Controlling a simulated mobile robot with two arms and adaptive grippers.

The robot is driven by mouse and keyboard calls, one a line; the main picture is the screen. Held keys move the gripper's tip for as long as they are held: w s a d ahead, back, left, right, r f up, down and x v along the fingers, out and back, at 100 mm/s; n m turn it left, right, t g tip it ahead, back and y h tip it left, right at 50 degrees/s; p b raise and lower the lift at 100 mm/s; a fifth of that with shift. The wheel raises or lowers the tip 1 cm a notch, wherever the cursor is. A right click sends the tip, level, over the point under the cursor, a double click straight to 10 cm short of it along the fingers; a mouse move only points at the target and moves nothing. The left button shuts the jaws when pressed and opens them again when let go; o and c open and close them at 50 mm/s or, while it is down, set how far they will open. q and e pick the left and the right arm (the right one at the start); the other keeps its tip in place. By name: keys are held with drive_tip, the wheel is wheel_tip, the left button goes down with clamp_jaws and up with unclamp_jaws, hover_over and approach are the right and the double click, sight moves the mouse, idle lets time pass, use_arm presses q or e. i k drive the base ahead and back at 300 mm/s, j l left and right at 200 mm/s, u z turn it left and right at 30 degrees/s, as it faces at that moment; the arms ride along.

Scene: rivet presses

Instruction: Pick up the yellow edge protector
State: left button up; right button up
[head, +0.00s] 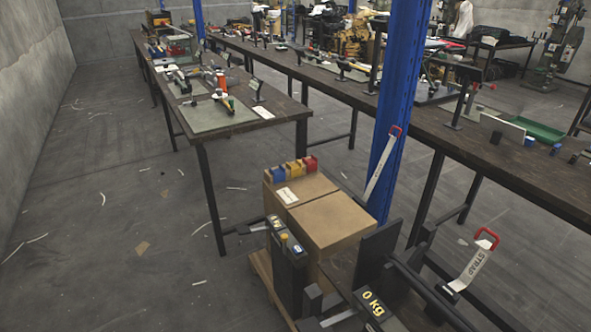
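The yellow edge protector (294,168) is a small piece standing in a row on top of a cardboard box (303,188), near its back edge. A blue piece (278,174) is on its left and a red piece (310,164) on its right, close beside it. Neither of my grippers shows in the head view.
A second cardboard box (334,222) is beside the first, near a blue post (396,110). A dark machine marked "0 kg" (373,303) and a red-handled strap lever (468,268) stand in front. Long workbenches (290,114) hold tools. Floor at left is mostly clear, with scraps.

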sight(296, 169)
drive_tip(key=z, duration=0.55)
drive_tip(key=i+j+z, duration=0.15)
drive_tip(key=j+z, duration=0.25)
drive_tip(key=i+j+z, duration=0.15)
drive_tip(key=j+z, duration=1.05)
drive_tip(key=i+j, duration=0.05)
